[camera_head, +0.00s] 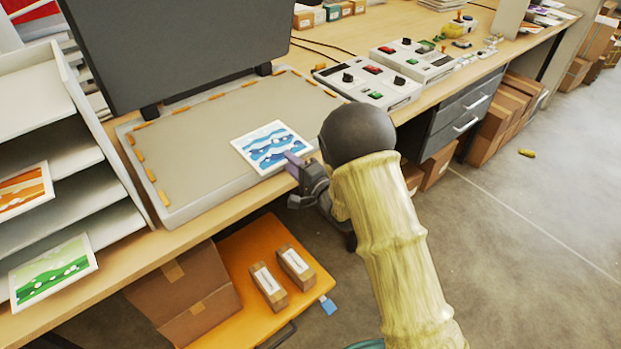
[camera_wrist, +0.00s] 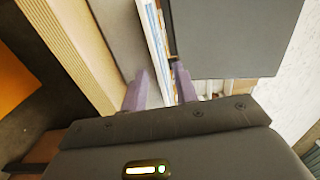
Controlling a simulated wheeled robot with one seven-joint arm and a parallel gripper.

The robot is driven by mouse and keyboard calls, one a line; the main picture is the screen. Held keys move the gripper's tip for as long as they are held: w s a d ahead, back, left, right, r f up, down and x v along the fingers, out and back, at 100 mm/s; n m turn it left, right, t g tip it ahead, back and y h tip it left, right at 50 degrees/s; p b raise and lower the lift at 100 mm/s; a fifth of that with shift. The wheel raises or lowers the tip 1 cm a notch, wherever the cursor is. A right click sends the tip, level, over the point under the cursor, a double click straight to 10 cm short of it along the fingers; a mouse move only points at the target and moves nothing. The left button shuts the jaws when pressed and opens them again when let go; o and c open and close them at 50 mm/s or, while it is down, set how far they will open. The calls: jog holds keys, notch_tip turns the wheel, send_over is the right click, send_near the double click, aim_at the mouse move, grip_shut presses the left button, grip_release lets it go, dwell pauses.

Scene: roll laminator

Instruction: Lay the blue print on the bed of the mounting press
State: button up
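The blue print (camera_head: 268,143), a white sheet with blue waves, is at the front right part of the press bed (camera_head: 215,130). It looks flat on the bed or just above it; I cannot tell which. My gripper (camera_head: 295,165) is at the print's front right edge. In the wrist view, the print (camera_wrist: 156,35) shows nearly edge-on between the two purple fingers of my gripper (camera_wrist: 161,88). The fingers stand apart with a visible gap. The dark press lid (camera_head: 180,45) is raised behind the bed.
A shelf rack (camera_head: 85,120) at the left holds an orange print (camera_head: 22,190) and a green print (camera_head: 50,270). Control boxes (camera_head: 370,85) stand right of the bed. Below the table are a cardboard box (camera_head: 185,290) and an orange platform (camera_head: 245,250) with two small boxes.

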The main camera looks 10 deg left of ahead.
jog(key=b+v, duration=0.1)
jog(key=v, duration=1.6)
jog(key=w+d+r+n+g+h+p, duration=0.25)
jog(key=d+n+h+p, duration=0.25)
jog(key=d+h, duration=0.7)
jog(key=s+d+r+n+g+h+p, duration=0.1)
jog(key=s+d+r+g, duration=0.2)
jog(key=s, duration=0.4)
jog(key=s+d+r+n+g+p, duration=0.2)
jog(key=s+d+r+g, duration=0.1)
jog(key=s, duration=0.4)
jog(key=shift+s+d+r+h, duration=0.25)
jog(key=shift+d+r+h, duration=0.15)
jog(key=shift+r, duration=0.2)
